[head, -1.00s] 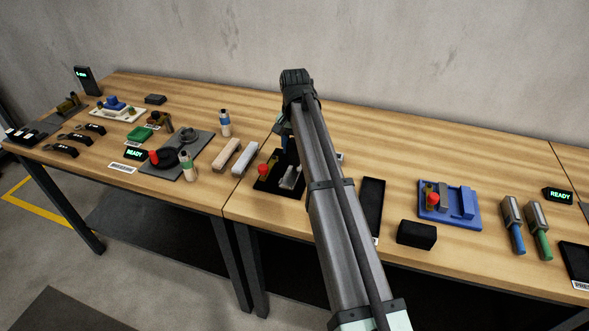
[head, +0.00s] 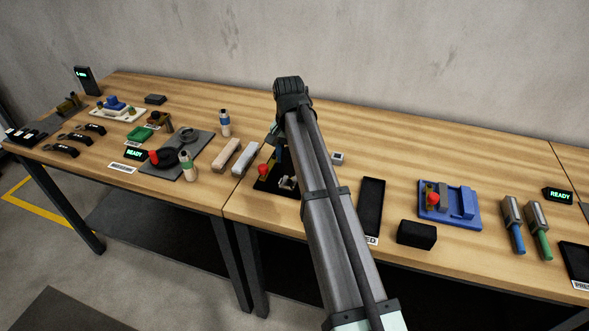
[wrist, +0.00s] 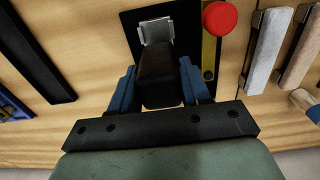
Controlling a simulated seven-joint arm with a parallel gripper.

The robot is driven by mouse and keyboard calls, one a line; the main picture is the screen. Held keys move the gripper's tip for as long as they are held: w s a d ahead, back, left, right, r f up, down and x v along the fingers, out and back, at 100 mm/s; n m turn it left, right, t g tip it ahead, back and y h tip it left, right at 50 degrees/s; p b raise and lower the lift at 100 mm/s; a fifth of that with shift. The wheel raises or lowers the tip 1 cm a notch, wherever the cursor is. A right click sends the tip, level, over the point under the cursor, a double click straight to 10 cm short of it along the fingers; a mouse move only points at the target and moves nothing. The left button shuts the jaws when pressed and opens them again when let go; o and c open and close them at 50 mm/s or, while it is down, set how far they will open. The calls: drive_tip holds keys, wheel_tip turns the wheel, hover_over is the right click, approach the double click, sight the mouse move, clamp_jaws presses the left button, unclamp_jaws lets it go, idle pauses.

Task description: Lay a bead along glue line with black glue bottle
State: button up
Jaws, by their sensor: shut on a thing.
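In the wrist view my gripper (wrist: 159,82) has its blue fingers shut on a dark, block-like thing (wrist: 160,72). I cannot tell from its shape whether it is the black glue bottle. Its far end is close to a silver piece on a black plate (wrist: 133,27); contact is unclear. In the head view my gripper (head: 279,150) is over this black plate (head: 268,186), partly hidden by my arm. A bottle with a blue band (head: 225,123) and one with a green band (head: 188,166) stand to the left. I cannot make out a glue line.
A red knob (wrist: 220,18) stands beside the gripped thing. Light bars (head: 245,158) lie left of the plate. A long black tray (head: 371,206), a black block (head: 417,234) and a blue fixture (head: 455,219) are to the right. The table behind my arm is mostly clear.

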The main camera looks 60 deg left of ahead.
drive_tip(key=shift+s+d, duration=0.1)
drive_tip(key=shift+s+d, duration=0.15)
drive_tip(key=shift+r, duration=0.2)
drive_tip(key=shift+r, duration=0.85)
drive_tip(key=shift+r, duration=2)
